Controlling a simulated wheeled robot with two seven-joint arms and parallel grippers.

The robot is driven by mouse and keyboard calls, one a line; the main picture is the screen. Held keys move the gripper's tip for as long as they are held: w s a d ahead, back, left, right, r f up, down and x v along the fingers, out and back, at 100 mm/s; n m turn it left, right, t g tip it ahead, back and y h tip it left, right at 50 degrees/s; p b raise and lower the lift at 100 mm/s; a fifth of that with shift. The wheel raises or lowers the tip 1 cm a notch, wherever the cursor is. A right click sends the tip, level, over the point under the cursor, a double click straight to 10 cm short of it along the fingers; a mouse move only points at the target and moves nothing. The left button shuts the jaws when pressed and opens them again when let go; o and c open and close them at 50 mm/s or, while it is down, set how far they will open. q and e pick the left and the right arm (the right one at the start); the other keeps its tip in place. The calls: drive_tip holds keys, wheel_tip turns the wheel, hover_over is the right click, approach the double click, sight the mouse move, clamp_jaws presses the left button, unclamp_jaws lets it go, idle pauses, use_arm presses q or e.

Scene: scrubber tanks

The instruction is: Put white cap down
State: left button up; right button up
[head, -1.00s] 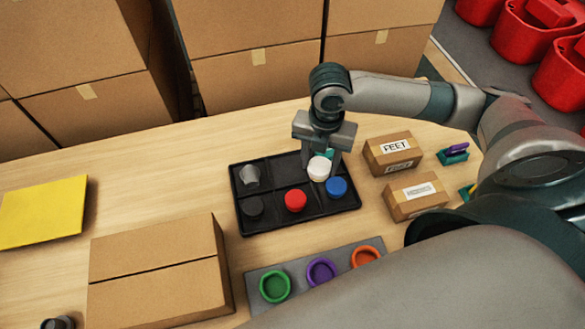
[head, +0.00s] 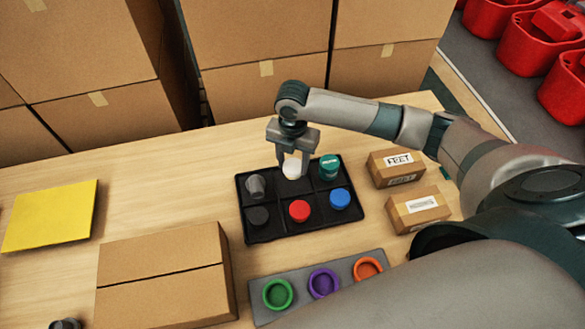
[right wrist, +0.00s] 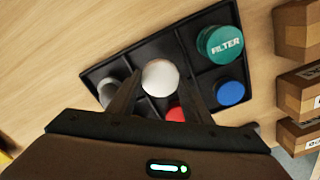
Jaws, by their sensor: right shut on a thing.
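The white cap (head: 292,169) is between the fingers of my right gripper (head: 292,160), which is shut on it. The cap is at the back middle compartment of the black tray (head: 270,234); I cannot tell whether it touches the tray floor. In the right wrist view the white cap (right wrist: 160,77) shows between the fingertips (right wrist: 160,85). A grey piece (head: 256,187) and a teal filter cap (head: 329,166) are in the back compartments on either side. My left gripper is not in view.
Small cartons (head: 396,168) (head: 418,208) stand right of the tray. A grey strip (head: 345,272) with green, purple and orange rings lies in front. A large carton (head: 163,275) stands at front left, a yellow sheet (head: 50,215) at far left. Tall boxes (head: 262,60) stand behind the table.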

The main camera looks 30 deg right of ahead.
sight(292, 166)
drive_tip(key=shift+w, duration=0.1)
drive_tip(key=shift+f, duration=0.15)
wheel_tip(292, 166, down, 3)
drive_tip(key=shift+f+p, duration=0.2)
drive_tip(key=shift+p, duration=0.4)
drive_tip(key=shift+f, duration=0.2)
drive_tip(key=shift+f, duration=0.1)
drive_tip(key=o, duration=1.2)
drive_tip(key=shift+o, duration=0.2)
wheel_tip(292, 166, up, 12)
drive_tip(key=shift+r+b, duration=0.15)
drive_tip(key=shift+b, duration=0.75)
